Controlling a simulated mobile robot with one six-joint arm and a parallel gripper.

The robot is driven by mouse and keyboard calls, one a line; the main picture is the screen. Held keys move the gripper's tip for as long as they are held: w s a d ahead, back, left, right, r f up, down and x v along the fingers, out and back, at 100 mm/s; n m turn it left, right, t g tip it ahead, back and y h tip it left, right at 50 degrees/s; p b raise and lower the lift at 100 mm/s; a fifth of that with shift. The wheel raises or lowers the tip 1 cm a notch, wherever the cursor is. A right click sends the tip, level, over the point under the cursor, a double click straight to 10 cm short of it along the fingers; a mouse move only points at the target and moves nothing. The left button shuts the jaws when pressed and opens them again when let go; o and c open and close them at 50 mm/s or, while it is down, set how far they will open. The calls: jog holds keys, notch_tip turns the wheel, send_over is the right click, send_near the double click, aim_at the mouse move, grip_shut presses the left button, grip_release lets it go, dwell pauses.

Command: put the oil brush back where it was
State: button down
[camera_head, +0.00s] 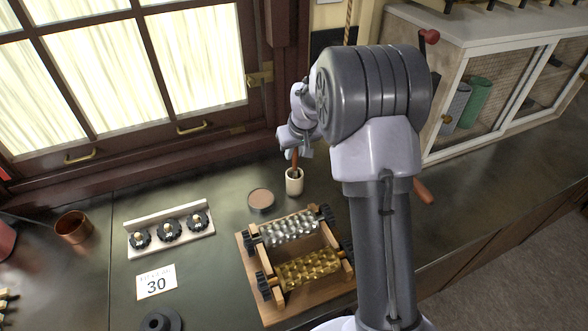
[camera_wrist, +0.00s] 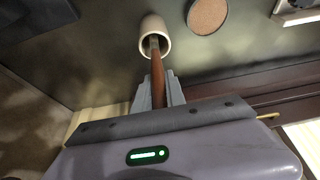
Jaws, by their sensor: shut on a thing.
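The oil brush (camera_head: 295,160) has a reddish-brown handle and stands with its lower end inside a small cream cup (camera_head: 294,186) on the dark counter. My gripper (camera_head: 293,150) is above the cup and shut on the brush handle. In the wrist view my gripper (camera_wrist: 158,92) holds the brown handle of the brush (camera_wrist: 157,75), and its far end reaches into the mouth of the cream cup (camera_wrist: 147,28). The bristles are hidden inside the cup. I cannot tell whether the brush touches the cup's bottom.
A round brown-topped dish (camera_head: 261,200) sits left of the cup. In front is a wooden roller stand (camera_head: 270,316) with silver and gold rollers. A rack with black gears (camera_head: 190,241), a "30" card (camera_head: 156,282) and a copper cup (camera_head: 72,227) lie left. A glass-fronted cabinet (camera_head: 462,62) stands right.

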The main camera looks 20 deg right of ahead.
jog(key=shift+f+b, duration=0.65)
jog(key=shift+f, duration=1.55)
jog(key=c, duration=1.4)
grip_release()
jog(key=shift+r, duration=0.25)
jog(key=m+p, duration=0.1)
jog(key=p, duration=0.2)
send_near(293, 161)
jog(key=s+a+r, duration=0.5)
jog(key=s+r, duration=0.1)
jog(key=r, duration=0.2)
jog(key=s+a+r+m, duration=0.1)
jog(key=s+a, duration=0.2)
jog(key=s, duration=0.5)
jog(key=s+a+r+m+y, duration=0.1)
jog(key=s+a, duration=0.3)
jog(key=s, duration=0.4)
jog(key=s+a+r+m+t+y, duration=0.1)
jog(key=s+a, duration=0.2)
jog(key=s, duration=0.4)
jog(key=shift+s+a+r, duration=0.2)
jog(key=shift+s+r, duration=0.1)
jog(key=shift+s, duration=0.1)
